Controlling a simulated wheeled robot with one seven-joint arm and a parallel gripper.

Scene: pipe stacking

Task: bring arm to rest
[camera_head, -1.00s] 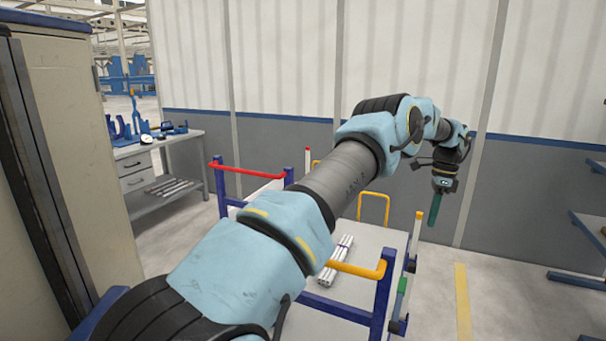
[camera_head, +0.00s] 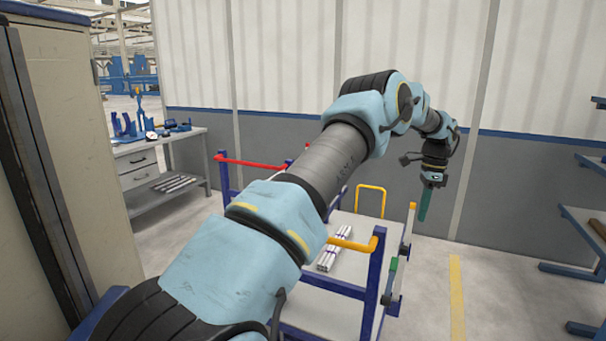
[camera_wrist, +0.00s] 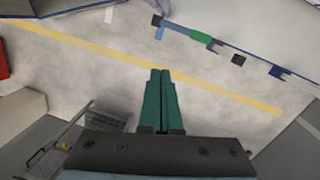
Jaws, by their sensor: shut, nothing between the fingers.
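My gripper (camera_head: 424,204) hangs at the end of my raised arm, to the right of the cart, with its green fingers pointing down. In the wrist view the two green fingers (camera_wrist: 160,80) lie side by side, shut, with nothing between them. Below them is bare floor with a yellow line. A bundle of pale pipes (camera_head: 334,251) lies on the cart bed (camera_head: 345,285), apart from my gripper.
The cart has blue posts, a red bar (camera_head: 250,163) and a yellow-orange bar (camera_head: 352,244). A workbench (camera_head: 140,148) with tools stands at left behind a tall cabinet (camera_head: 75,130). Blue racks (camera_head: 585,240) stand at the right edge. A wall closes the back.

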